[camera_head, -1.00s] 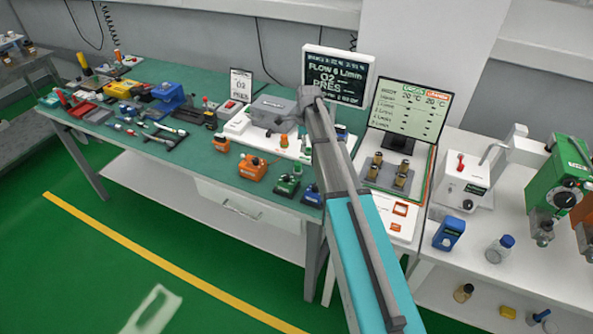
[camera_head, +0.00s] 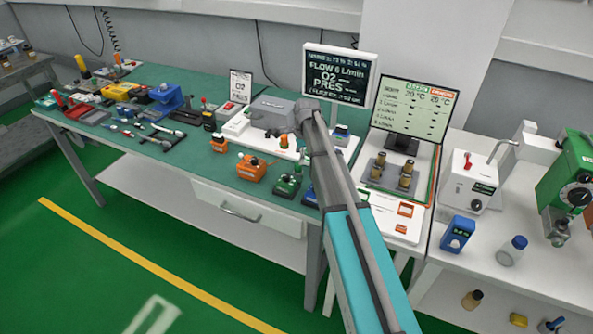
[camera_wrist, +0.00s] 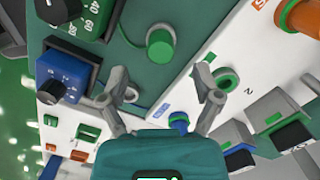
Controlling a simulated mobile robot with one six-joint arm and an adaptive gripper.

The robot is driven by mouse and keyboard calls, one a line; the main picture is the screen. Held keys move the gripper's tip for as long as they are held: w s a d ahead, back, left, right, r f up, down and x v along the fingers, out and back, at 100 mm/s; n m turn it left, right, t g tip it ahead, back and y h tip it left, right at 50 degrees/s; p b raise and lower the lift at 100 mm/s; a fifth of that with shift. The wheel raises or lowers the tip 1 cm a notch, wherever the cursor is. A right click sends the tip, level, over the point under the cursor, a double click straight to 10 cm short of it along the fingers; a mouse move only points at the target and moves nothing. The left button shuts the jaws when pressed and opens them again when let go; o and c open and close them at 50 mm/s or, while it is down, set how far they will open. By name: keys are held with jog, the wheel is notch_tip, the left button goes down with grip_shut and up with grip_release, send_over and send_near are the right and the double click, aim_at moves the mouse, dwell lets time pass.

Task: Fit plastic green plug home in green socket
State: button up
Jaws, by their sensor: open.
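In the wrist view, my gripper (camera_wrist: 162,80) is open, with its two grey fingers apart and nothing visibly held between them. A green cylindrical piece with a grey ring, which looks like the plug (camera_wrist: 160,48), stands on the green bench top beyond the fingertips. A green ring around a dark hole, which looks like the green socket (camera_wrist: 228,80), is on the white panel beside the right finger. In the head view my arm hides the gripper, and plug and socket are not clear.
A blue fitting (camera_wrist: 179,122) sits low between the fingers. A blue dial box (camera_wrist: 66,76) and a green dial box (camera_wrist: 92,18) stand left. An orange fitting (camera_wrist: 300,16) is at the upper right. A monitor (camera_head: 340,76) rises behind the bench.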

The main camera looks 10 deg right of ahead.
aim_at(298, 165)
jog(key=shift+f, duration=0.1)
dwell(0.3)
jog(key=shift+w+a+f+b, duration=0.1)
jog(key=shift+a+f+b, duration=0.05)
jog(key=shift+f+b, duration=1.15)
jog(key=shift+a+f+b, duration=0.1)
jog(key=shift+f+b, duration=1.1)
jog(key=shift+b, duration=0.1)
jog(key=shift+c, duration=0.2)
jog(key=c, duration=1.1)
